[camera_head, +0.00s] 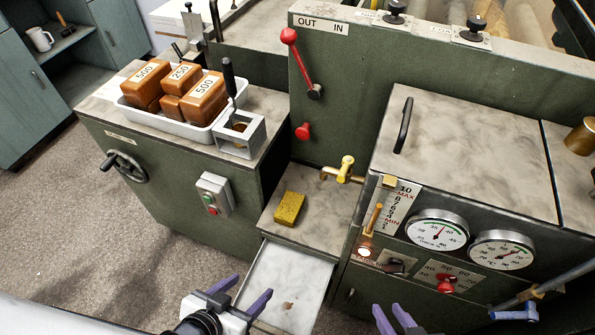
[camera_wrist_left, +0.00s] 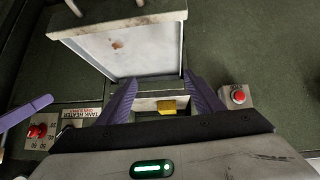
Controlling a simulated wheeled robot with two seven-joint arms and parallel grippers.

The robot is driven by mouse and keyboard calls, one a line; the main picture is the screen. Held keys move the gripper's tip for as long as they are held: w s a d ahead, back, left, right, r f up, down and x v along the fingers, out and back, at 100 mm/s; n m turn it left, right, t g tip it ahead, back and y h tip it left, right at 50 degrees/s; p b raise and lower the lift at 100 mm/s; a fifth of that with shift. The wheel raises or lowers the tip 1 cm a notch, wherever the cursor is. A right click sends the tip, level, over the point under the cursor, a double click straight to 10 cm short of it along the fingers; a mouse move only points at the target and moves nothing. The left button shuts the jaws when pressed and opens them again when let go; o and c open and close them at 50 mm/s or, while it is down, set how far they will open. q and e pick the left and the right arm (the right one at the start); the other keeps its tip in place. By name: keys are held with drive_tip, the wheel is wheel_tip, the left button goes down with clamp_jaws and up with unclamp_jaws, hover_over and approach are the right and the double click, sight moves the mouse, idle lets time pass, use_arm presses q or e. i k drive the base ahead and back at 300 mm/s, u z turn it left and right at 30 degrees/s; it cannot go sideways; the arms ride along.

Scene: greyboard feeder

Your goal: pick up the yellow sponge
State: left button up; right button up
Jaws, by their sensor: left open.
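The yellow sponge (camera_head: 289,208) lies flat on the stained grey ledge (camera_head: 318,232) at the middle of the machine in the head view. In the left wrist view a small part of the sponge (camera_wrist_left: 168,107) shows between my purple fingers; the rest is hidden by the gripper body. My left gripper (camera_head: 241,291) is open and empty, nearer the camera than the sponge and apart from it. Its fingers also show in the left wrist view (camera_wrist_left: 160,80). My right gripper (camera_head: 388,308) is at the bottom edge, its two fingers apart with nothing between them.
A pale tray (camera_head: 279,276) juts out below the ledge. A brass tap (camera_head: 342,170) overhangs the ledge's right side. A button box (camera_head: 213,195) is on the left cabinet, under a white bin (camera_head: 192,131) of brown blocks. Gauges (camera_head: 437,230) line the right.

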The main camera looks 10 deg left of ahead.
sight(288, 213)
drive_tip(key=k, duration=0.5)
drive_tip(key=z, duration=3.55)
drive_tip(key=k, duration=1.6)
drive_tip(key=u, duration=1.95)
drive_tip(key=i, duration=0.5)
drive_tip(key=u, duration=0.1)
